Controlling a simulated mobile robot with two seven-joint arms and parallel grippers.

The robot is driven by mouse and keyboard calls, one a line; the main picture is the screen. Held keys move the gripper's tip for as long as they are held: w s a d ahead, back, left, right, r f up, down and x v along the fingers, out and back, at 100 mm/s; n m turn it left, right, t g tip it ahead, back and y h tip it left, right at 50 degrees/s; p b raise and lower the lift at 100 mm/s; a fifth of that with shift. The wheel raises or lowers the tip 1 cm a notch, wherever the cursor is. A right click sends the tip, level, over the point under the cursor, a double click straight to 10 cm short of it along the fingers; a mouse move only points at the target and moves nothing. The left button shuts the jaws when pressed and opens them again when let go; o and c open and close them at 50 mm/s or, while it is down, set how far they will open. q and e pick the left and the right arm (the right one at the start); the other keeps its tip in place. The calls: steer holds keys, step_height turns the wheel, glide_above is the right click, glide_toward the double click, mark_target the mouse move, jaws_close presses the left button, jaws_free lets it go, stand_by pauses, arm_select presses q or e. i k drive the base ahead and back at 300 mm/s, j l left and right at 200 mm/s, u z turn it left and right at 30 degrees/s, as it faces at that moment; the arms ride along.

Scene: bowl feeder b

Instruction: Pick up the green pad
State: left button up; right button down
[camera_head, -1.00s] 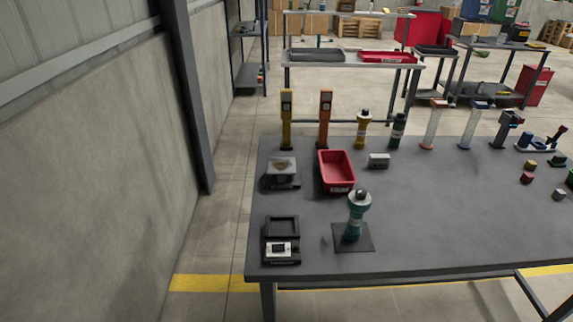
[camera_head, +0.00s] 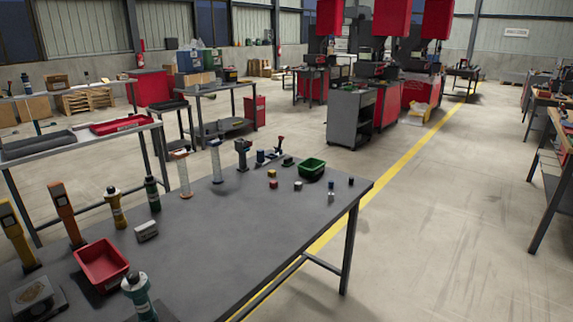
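A small flat dark green piece (camera_head: 288,161) lies on the grey table (camera_head: 225,230) near its far edge, just left of a green bin (camera_head: 312,168). It may be the green pad, but it is too small for me to be sure. The bin's inside is too small to make out clearly. Neither of my grippers is in view.
Small blocks lie near the bin: yellow (camera_head: 272,173), red (camera_head: 273,184) and white (camera_head: 298,186). Upright tools and a red bin (camera_head: 102,262) stand along the table's left and far side. Open floor (camera_head: 430,230) lies to the right.

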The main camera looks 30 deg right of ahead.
mark_target(288, 162)
steer(key=z, duration=0.45)
steer(key=i+l+z, duration=0.1)
steer(key=z, duration=0.8)
steer(key=i+z, duration=0.1)
steer(key=z, duration=0.35)
steer(key=i+z, duration=0.25)
steer(key=i, duration=0.4)
steer(key=i+z, duration=0.3)
steer(key=i, duration=2.5)
steer(key=i+l+u, duration=0.1)
steer(key=i, duration=0.6)
steer(key=i+u, duration=0.7)
steer(key=i+l+u, duration=0.15)
steer(key=i+u, duration=0.15)
steer(key=i+j+u, duration=0.1)
steer(key=i+u, duration=0.55)
steer(key=u, duration=0.15)
steer(key=i+u, duration=0.4)
steer(key=i+j+u, duration=0.1)
steer(key=i+u, duration=0.2)
steer(key=i, duration=0.3)
steer(key=i+u, duration=0.35)
steer(key=i, duration=0.2)
